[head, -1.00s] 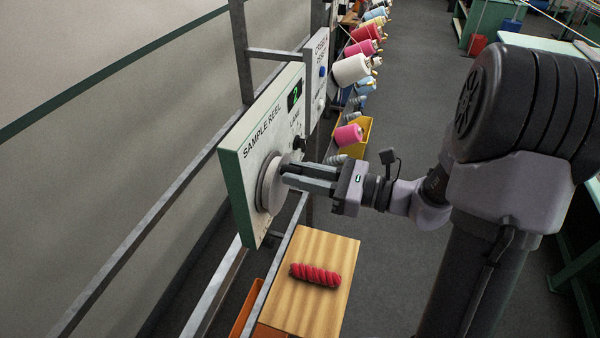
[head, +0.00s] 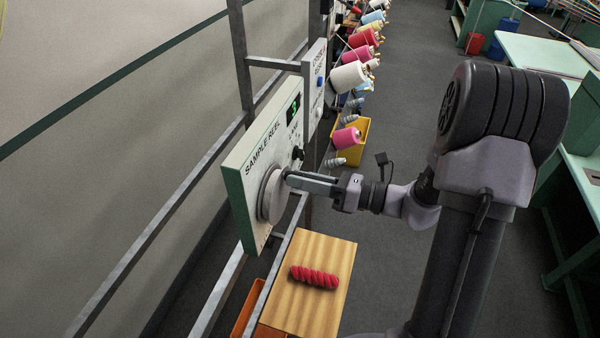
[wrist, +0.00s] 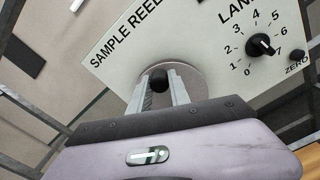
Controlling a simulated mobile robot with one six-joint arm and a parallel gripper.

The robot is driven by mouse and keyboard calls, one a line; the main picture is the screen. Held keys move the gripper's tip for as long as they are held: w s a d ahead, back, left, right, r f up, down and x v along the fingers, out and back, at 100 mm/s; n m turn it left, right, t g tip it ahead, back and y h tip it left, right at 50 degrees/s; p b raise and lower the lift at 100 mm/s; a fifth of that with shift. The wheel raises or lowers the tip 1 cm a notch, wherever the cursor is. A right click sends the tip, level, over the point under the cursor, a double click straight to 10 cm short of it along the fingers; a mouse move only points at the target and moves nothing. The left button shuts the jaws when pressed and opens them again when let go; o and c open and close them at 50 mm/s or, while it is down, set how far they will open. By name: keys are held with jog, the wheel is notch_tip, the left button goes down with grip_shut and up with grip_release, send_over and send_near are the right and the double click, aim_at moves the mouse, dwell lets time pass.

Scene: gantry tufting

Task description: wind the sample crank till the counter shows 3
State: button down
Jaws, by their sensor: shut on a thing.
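The sample reel panel (head: 262,150) is a pale board with green edges on a metal frame. Its round grey crank disc (head: 271,194) faces my arm. My gripper (head: 290,178) is at the disc, its fingers shut on the dark crank knob (wrist: 158,80), which shows between them in the wrist view. The disc (wrist: 190,77) is partly hidden behind the fingers there. The counter (head: 293,108) shows one green digit, too small to read surely.
A wooden board (head: 310,250) with a red yarn twist (head: 314,277) lies below. Yarn cones (head: 349,76) line the rack beyond.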

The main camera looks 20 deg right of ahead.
jog(key=c, duration=1.2)
grip_release()
jog(key=shift+d, duration=0.1)
jog(key=b+v, duration=0.2)
jog(key=v, duration=1.5)
jog(key=shift+s, duration=0.1)
